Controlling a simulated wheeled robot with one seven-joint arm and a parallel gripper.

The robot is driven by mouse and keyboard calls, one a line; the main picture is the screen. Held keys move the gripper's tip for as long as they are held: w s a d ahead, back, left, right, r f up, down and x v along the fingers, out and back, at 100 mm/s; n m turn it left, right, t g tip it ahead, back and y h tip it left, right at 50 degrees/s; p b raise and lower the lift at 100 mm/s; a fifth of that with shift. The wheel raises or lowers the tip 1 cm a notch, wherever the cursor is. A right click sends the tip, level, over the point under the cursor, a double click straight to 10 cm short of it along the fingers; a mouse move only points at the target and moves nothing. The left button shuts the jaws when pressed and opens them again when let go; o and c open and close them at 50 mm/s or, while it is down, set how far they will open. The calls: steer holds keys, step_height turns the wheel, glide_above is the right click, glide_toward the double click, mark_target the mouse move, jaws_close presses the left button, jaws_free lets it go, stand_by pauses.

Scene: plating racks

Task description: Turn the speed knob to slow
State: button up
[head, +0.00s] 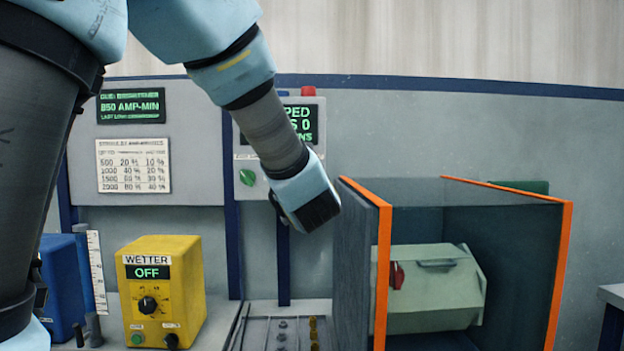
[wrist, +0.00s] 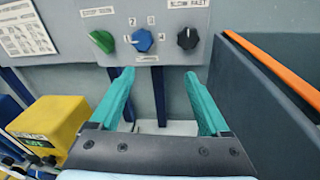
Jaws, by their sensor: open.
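In the wrist view a black knob (wrist: 187,39) is on the grey wall panel, with a white mark pointing about upward. The small label above it looks like slow and fast but is blurred, so it is probably the speed knob. My gripper (wrist: 158,74) is open and empty, its teal fingers below the knobs and apart from them. In the head view my arm hides the black and blue knobs.
A green knob (head: 247,177) is left of the blue knob. A yellow wetter box (head: 162,290) reading OFF stands at the lower left. An orange-edged grey bin (head: 560,270) holding a pale green barrel rises close on the right. A red button (head: 308,90) tops the panel.

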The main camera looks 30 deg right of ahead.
steer(key=s+d+r+m+h, duration=0.2)
steer(key=d, duration=0.2)
steer(key=p+x, duration=0.3)
steer(key=x, duration=0.7)
steer(key=shift+w+p, duration=0.3)
steer(key=shift+p, duration=0.1)
jaws_close()
